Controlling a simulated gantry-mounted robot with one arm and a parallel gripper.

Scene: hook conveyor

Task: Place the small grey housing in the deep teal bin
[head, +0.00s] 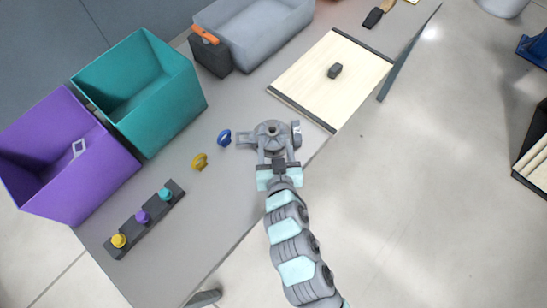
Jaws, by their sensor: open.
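A small dark grey part (335,71), which looks like the small grey housing, lies on the pale wooden board at the upper right of the table. The deep teal bin (152,112) stands at the left, with its open top showing; I see nothing inside it. My gripper (269,136) is seen from above over the grey table, near the board's lower left corner. It is open, and I see nothing held in it. It is apart from the dark grey part, below and left of it. The gripper's own body largely hides its fingertips.
Blue (224,138) and yellow (199,162) hook-like pieces lie left of my gripper. A dark strip with coloured knobs (142,217) lies lower left. A grey bin (252,34) stands behind.

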